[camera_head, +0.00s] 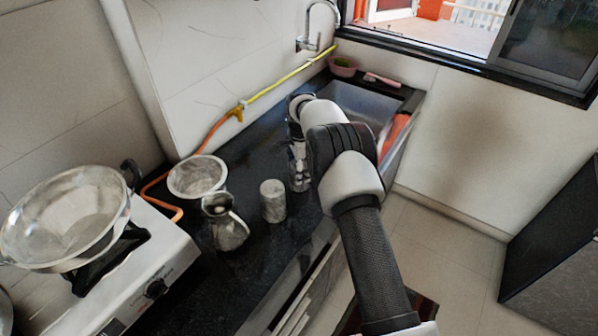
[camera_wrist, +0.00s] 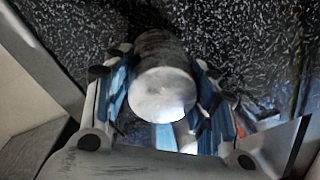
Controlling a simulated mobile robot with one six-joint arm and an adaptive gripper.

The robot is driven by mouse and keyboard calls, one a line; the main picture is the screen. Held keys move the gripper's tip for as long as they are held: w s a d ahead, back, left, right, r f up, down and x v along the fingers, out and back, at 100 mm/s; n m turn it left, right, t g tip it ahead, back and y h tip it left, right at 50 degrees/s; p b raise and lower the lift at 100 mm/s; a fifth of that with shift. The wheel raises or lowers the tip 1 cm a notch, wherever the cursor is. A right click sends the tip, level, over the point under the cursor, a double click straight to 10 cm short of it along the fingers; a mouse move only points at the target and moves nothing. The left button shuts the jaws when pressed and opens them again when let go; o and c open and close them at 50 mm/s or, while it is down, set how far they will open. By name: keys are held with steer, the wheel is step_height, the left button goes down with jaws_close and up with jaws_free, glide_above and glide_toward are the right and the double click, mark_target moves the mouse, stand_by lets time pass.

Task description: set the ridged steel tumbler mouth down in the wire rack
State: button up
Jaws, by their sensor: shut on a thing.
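My gripper (camera_head: 299,178) points down over the black counter, near the sink's near-left corner. In the wrist view my gripper (camera_wrist: 160,62) is shut on a grey metal tumbler (camera_wrist: 163,95), its blue-padded fingers on either side. The tumbler's pale round end faces the wrist camera; its far end is against the dark counter, and I cannot tell if it touches. Ridges are not clear. In the head view the held tumbler cannot be told apart from the fingers. A grey cylinder (camera_head: 273,201) stands upright just left of my gripper. I cannot make out the wire rack.
A metal jug (camera_head: 228,228) and a round strainer (camera_head: 197,176) stand left on the counter. A large steel pan (camera_head: 66,222) sits on the stove (camera_head: 150,285). The sink (camera_head: 365,103), tap (camera_head: 319,24) and yellow-orange hose (camera_head: 280,82) are beyond. Some counter behind the cylinder is bare.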

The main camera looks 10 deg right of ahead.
steer(key=shift+f, duration=0.2)
steer(key=shift+f, duration=0.15)
steer(key=o, duration=1)
steer(key=shift+o, duration=0.2)
steer(key=s+r+n+p, duration=0.2)
steer(key=s+r+p, duration=0.15)
steer(key=r, duration=1.15)
steer(key=s+r+n+p, duration=0.15)
steer(key=s+r, duration=0.25)
steer(key=r, duration=1)
steer(key=s+r+n+t, duration=0.1)
steer(key=s+r+n, duration=0.35)
steer(key=s, duration=0.85)
steer(key=s+r+n+t, duration=0.2)
steer(key=s+r+n, duration=0.3)
steer(key=s, duration=0.8)
steer(key=s+f+n, duration=0.1)
steer(key=s+f, duration=0.1)
steer(key=s, duration=0.4)
steer(key=s+f+n, duration=0.2)
steer(key=s, duration=0.4)
steer(key=shift+s+f+t, duration=0.25)
steer(key=shift+t, duration=0.15)
